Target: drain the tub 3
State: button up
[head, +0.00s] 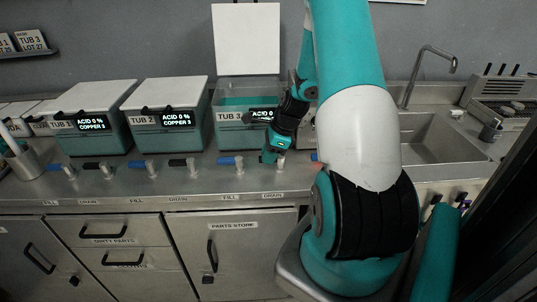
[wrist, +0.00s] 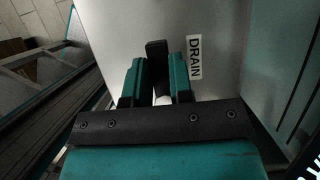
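Tub 3 (head: 228,117) stands on the steel counter with its white lid (head: 246,38) raised. Teal shows inside it, and its display (head: 263,115) is partly covered by my arm. My gripper (head: 270,157) is low in front of the tub, at the valve above the DRAIN label (head: 272,195). In the wrist view, the black drain handle (wrist: 156,55) lies between the two teal fingers of my gripper (wrist: 157,78). I see little or no gap beside it, but whether the fingers press on it is unclear. Tub 3's blue fill handle (head: 230,160) is left of my gripper.
Tub 2 (head: 165,132) and another closed tub (head: 95,100) stand to the left, with their own blue and black handles along the counter. A sink (head: 430,140) with a tap (head: 425,60) is at the right, partly behind my arm. Cabinets (head: 230,255) are below.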

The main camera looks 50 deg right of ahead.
grip_shut()
jog(key=n, duration=0.1)
jog(key=n+p, duration=0.1)
jog(key=s+n+g, duration=0.1)
jog(key=n, duration=0.1)
jog(key=shift+a+r+y+p, duration=0.15)
jog(key=shift+a+y+p, duration=0.2)
jog(key=shift+y+p, duration=0.05)
jog(key=n+g, duration=0.1)
jog(key=n, duration=0.1)
jog(key=s+n+g+p, duration=0.1)
jog(key=n, duration=0.1)
jog(key=shift+s+a+n+y, duration=0.15)
jog(key=shift+a+n+y, duration=0.05)
jog(key=shift+n+y, duration=0.1)
jog(key=n+g, duration=0.1)
jog(key=n, duration=0.1)
jog(key=s+n, duration=0.1)
jog(key=n, duration=0.1)
jog(key=shift+s+g, duration=0.2)
jog(key=shift+g, duration=0.2)
jog(key=shift+s+d+n+g, duration=0.15)
jog(key=shift+s+n+g, duration=0.15)
jog(key=shift+n, duration=0.7)
jog(key=shift+s+d+n+g, duration=0.15)
jog(key=shift+s+n+g, duration=0.15)
jog(key=shift+n, duration=0.7)
